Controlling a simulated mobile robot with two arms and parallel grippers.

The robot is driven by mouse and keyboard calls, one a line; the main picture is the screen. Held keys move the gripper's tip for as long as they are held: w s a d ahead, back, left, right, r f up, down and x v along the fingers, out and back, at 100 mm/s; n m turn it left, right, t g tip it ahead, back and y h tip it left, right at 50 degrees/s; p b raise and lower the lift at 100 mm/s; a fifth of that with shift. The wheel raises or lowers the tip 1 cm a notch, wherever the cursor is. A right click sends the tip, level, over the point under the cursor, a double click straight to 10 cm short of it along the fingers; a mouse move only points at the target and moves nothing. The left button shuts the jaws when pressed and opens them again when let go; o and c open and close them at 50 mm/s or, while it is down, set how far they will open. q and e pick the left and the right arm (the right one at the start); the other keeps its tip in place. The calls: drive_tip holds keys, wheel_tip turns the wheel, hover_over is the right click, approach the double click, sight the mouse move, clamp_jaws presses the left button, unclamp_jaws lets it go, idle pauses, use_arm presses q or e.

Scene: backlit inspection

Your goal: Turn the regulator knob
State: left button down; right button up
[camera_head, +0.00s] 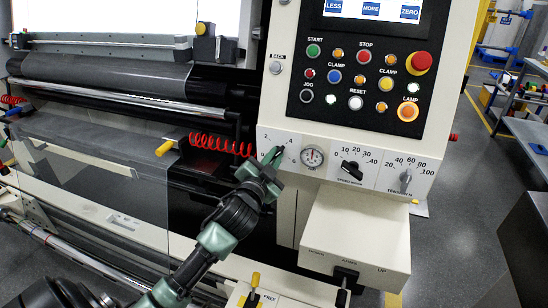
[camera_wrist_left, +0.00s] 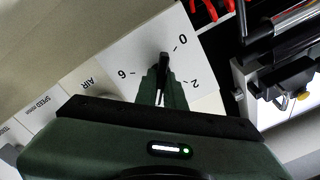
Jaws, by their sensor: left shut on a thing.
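The regulator knob (camera_wrist_left: 164,64) is a narrow black handle on a white dial plate (camera_wrist_left: 128,48) marked 0, 2 and 6 in the left wrist view. Its visible end lies between the 0 and the 6 in that view. My left gripper (camera_wrist_left: 163,88) has its green fingers on both sides of the knob and is shut on it. In the head view the left gripper (camera_head: 268,160) reaches the same dial plate (camera_head: 283,137) at the lower left of the panel, and its fingers largely hide the knob. My right gripper is not in view.
A round gauge (camera_head: 312,156) sits close to the right of the dial, followed by the speed knob (camera_head: 351,171) and the tension knob (camera_head: 405,181). A white box (camera_head: 355,230) juts out below.

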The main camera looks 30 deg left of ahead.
use_arm(q)
drive_tip(key=shift+n, duration=0.3)
drive_tip(key=shift+a+f+n+p, duration=0.1)
drive_tip(key=shift+n+p, duration=3.05)
drive_tip(key=shift+n, duration=4.65)
drive_tip(key=shift+a+f+n+p, duration=0.1)
drive_tip(key=shift+n+p, duration=3)
drive_tip(key=shift+n, duration=4.7)
drive_tip(key=c, duration=1.5)
unclamp_jaws()
drive_tip(key=shift+s, duration=0.1)
